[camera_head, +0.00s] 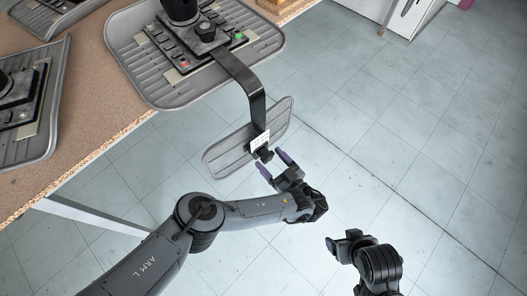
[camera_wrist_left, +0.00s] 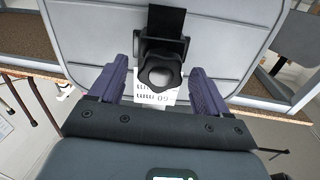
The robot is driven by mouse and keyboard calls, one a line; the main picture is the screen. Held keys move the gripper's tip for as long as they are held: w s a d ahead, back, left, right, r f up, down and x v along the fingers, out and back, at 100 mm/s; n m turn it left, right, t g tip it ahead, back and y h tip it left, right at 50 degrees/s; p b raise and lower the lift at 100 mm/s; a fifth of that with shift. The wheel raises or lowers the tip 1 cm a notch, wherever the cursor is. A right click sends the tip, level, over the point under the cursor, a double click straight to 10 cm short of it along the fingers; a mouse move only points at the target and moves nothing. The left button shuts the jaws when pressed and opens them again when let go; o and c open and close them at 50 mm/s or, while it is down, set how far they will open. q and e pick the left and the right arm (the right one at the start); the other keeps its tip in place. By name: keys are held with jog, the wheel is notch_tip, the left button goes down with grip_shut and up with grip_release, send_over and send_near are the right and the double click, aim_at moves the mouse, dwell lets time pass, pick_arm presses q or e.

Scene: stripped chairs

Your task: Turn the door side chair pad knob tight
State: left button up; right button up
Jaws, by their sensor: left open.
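The chair pad (camera_head: 230,150) is a grey ribbed panel on a black bent bar (camera_head: 246,80) that hangs off the near edge of a grey chair part on the table. A dark lobed knob (camera_head: 264,154) sits on the bar at the pad, beside a white label. My left gripper (camera_head: 271,165) is open, its purple fingers close to the knob. In the left wrist view the knob (camera_wrist_left: 161,74) lies between the fingertips, with space on both sides. The label behind it is partly hidden. My right gripper (camera_head: 338,243) is at the lower right, away from the pad; its fingers are not clear.
The brown table (camera_head: 95,95) bears the grey chair part (camera_head: 150,70) with a control panel and stick. More such parts stand at the left. A white cabinet (camera_head: 400,14) stands at the top right. The tiled floor right of the pad is clear.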

pick_arm(q)
jog(key=shift+x, duration=0.8)
jog(key=shift+s+d, duration=0.1)
jog(key=shift+s, duration=0.05)
jog(key=c, duration=0.3)
jog(key=shift+f, duration=0.1)
jog(key=c, duration=0.7)
